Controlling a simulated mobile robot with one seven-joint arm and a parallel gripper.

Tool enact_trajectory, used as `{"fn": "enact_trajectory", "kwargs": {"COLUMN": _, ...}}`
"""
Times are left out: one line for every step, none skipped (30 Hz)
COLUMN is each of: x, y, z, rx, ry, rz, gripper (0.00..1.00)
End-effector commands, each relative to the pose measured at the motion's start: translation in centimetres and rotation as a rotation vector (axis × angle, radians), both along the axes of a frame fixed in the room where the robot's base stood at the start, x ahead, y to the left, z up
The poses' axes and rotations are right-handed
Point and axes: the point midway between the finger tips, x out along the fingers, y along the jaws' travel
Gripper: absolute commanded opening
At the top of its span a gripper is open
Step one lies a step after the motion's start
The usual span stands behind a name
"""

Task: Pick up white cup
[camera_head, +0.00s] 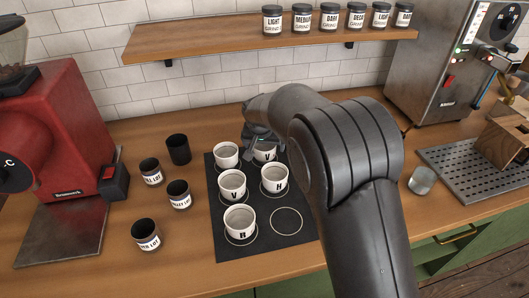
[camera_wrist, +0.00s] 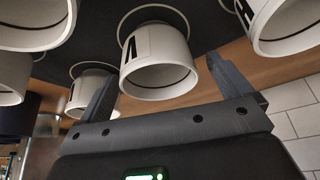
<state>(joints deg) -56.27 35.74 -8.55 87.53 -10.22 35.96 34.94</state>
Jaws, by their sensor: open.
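Several white cups with black letters stand on a black mat (camera_head: 262,243). In the head view they include a back left cup (camera_head: 226,156), a back right cup (camera_head: 266,154) partly hidden by my gripper, a middle left cup (camera_head: 232,186), a middle right cup (camera_head: 274,180) and a front cup (camera_head: 239,221). My gripper (camera_head: 262,137) is low over the back of the mat. In the wrist view its fingers (camera_wrist: 160,72) are open, with a white cup (camera_wrist: 158,62) between and beyond them. I cannot tell whether they touch it.
Dark canisters (camera_head: 178,150) stand left of the mat beside a red grinder (camera_head: 62,125). A shelf (camera_head: 215,39) with labelled jars hangs above. A small glass (camera_head: 422,180) and a metal drip tray (camera_head: 478,172) are on the right. The front right mat circle is empty.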

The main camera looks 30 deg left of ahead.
Motion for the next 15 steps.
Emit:
{"fn": "enact_trajectory", "kwargs": {"x": 0.3, "y": -0.1, "z": -1.0, "rx": -0.002, "ry": 0.002, "rz": -0.002, "gripper": 0.96}}
{"fn": "enact_trajectory", "kwargs": {"x": 0.5, "y": 0.0, "z": -1.3, "rx": -0.002, "ry": 0.001, "rz": -0.002, "gripper": 0.96}}
{"fn": "enact_trajectory", "kwargs": {"x": 0.7, "y": 0.1, "z": -1.8, "rx": -0.002, "ry": 0.001, "rz": -0.002, "gripper": 0.96}}
{"fn": "enact_trajectory", "kwargs": {"x": 0.8, "y": 0.2, "z": -2.1, "rx": -0.001, "ry": 0.002, "rz": -0.001, "gripper": 0.96}}
{"fn": "enact_trajectory", "kwargs": {"x": 0.9, "y": 0.2, "z": -2.2, "rx": -0.001, "ry": 0.001, "rz": -0.001, "gripper": 0.96}}
{"fn": "enact_trajectory", "kwargs": {"x": 1.0, "y": 0.3, "z": -2.3, "rx": 0.000, "ry": 0.000, "rz": -0.001, "gripper": 0.96}}
{"fn": "enact_trajectory", "kwargs": {"x": 1.0, "y": 0.3, "z": -2.4, "rx": 0.001, "ry": -0.001, "rz": -0.001, "gripper": 0.96}}
{"fn": "enact_trajectory", "kwargs": {"x": 1.0, "y": 0.3, "z": -2.4, "rx": 0.001, "ry": -0.001, "rz": -0.001, "gripper": 0.96}}
{"fn": "enact_trajectory", "kwargs": {"x": 1.0, "y": 0.3, "z": -2.3, "rx": 0.001, "ry": -0.001, "rz": -0.001, "gripper": 0.96}}
{"fn": "enact_trajectory", "kwargs": {"x": 1.0, "y": 0.3, "z": -2.3, "rx": 0.001, "ry": -0.001, "rz": -0.001, "gripper": 0.96}}
{"fn": "enact_trajectory", "kwargs": {"x": 1.0, "y": 0.3, "z": -2.3, "rx": 0.000, "ry": -0.001, "rz": 0.000, "gripper": 0.96}}
{"fn": "enact_trajectory", "kwargs": {"x": 1.0, "y": 0.3, "z": -2.3, "rx": 0.000, "ry": -0.001, "rz": 0.000, "gripper": 0.95}}
{"fn": "enact_trajectory", "kwargs": {"x": 1.0, "y": 0.3, "z": -2.3, "rx": 0.000, "ry": -0.001, "rz": 0.000, "gripper": 0.92}}
{"fn": "enact_trajectory", "kwargs": {"x": 1.0, "y": 0.3, "z": -2.3, "rx": 0.000, "ry": 0.000, "rz": 0.000, "gripper": 0.90}}
{"fn": "enact_trajectory", "kwargs": {"x": 1.0, "y": 0.3, "z": -2.3, "rx": 0.000, "ry": 0.000, "rz": 0.000, "gripper": 0.87}}
